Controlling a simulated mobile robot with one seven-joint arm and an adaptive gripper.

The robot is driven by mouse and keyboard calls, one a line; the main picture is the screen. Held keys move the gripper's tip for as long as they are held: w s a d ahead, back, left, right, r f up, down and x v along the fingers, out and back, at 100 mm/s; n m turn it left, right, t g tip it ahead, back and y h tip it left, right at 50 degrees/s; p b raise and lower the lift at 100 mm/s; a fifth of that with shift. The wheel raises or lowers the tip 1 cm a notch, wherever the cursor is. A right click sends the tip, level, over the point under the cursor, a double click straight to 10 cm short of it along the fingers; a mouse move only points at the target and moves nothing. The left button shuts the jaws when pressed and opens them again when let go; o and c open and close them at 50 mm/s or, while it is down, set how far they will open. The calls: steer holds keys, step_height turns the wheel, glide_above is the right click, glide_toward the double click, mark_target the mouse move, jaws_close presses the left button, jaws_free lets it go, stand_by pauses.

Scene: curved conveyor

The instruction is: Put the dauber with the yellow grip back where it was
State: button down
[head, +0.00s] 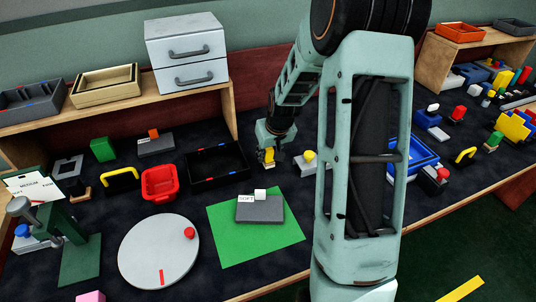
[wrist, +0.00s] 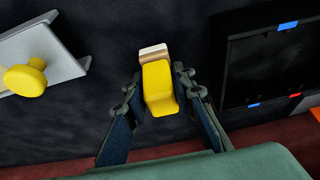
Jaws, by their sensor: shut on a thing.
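My gripper (head: 268,158) is shut on the dauber with the yellow grip (wrist: 158,88). In the wrist view the block-like yellow grip sits between the two fingers, with a brown band and a pale end (wrist: 153,50) beyond it. In the head view only a little of the yellow shows between the fingers, low over the dark table. I cannot tell whether the dauber touches the table. Its place of origin is not marked in these frames.
A grey piece with a round yellow knob (head: 310,157) stands just right of my gripper in the head view. A black tray (head: 218,178) lies to the left. A green mat (head: 228,245) with a grey block (head: 262,214) is in front. Dark table shows between them.

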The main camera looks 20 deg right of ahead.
steer(key=shift+f, duration=0.15)
steer(key=c, duration=1.6)
jaws_free()
steer(key=shift+r, duration=0.4)
steer(key=p+v, duration=0.1)
steer(key=v, duration=1)
steer(key=shift+s+r+p, duration=0.2)
steer(key=shift+r+p, duration=0.15)
steer(key=shift+w, duration=0.1)
